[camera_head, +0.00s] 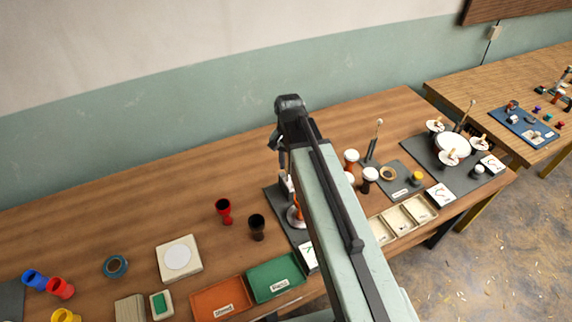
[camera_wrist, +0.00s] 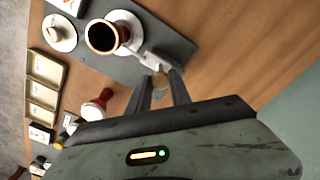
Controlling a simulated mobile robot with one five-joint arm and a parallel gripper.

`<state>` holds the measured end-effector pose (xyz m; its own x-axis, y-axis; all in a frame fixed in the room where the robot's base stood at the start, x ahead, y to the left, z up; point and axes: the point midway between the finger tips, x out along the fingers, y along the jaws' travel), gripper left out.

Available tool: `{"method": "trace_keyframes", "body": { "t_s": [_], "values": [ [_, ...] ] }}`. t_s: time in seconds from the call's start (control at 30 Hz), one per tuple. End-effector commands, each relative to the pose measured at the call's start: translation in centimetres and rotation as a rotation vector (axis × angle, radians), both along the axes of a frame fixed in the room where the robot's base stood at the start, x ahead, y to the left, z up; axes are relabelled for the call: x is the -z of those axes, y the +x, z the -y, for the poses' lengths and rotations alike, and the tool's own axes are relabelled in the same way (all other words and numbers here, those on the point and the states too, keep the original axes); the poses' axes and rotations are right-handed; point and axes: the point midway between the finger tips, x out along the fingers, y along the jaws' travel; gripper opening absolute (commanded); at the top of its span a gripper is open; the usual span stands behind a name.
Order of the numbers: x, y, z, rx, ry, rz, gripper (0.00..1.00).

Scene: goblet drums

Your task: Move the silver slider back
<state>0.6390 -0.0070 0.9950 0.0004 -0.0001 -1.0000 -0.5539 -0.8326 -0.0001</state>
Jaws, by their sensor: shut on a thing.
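A dark grey board (camera_wrist: 179,48) lies on the wooden table and also shows beside my arm in the head view (camera_head: 273,200). A pale silver slider piece (camera_wrist: 150,59) is at the board's edge in the wrist view. My gripper (camera_wrist: 163,76) is shut on it, and a small beige round part shows between the fingers. A reddish-brown goblet drum (camera_wrist: 103,37) with a dark open mouth stands on the board just left of the slider. In the head view my gripper (camera_head: 286,177) is over the board, and my arm hides much of this station.
A red goblet (camera_head: 224,210) and a dark goblet (camera_head: 257,227) stand left of the board. Green (camera_head: 276,277) and orange (camera_head: 221,299) trays are at the front edge. Beige compartments (camera_head: 403,217) and white-topped drums (camera_head: 370,174) are to the right. The table's back left is clear.

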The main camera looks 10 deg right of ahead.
Motion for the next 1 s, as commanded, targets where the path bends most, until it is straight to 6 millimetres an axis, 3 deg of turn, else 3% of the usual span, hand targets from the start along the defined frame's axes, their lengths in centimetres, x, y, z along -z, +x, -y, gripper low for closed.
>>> {"method": "trace_keyframes", "body": {
  "t_s": [0.27, 0.37, 0.6, 0.9, 0.93, 1.0],
  "values": [
    [0.0, -0.1, 0.1, 0.001, -0.003, -0.003, 0.0],
    [0.0, 0.7, 0.0, 0.001, -0.003, -0.003, 0.0],
    [0.0, 4.8, -0.7, 0.001, -0.002, 0.0, 0.0],
    [0.0, 5.0, -0.8, 0.002, -0.001, 0.005, 0.0],
    [0.0, 5.0, -0.8, 0.002, -0.001, 0.005, 0.33],
    [0.0, 5.0, -0.8, 0.002, -0.001, 0.004, 0.47]
  ]
}}
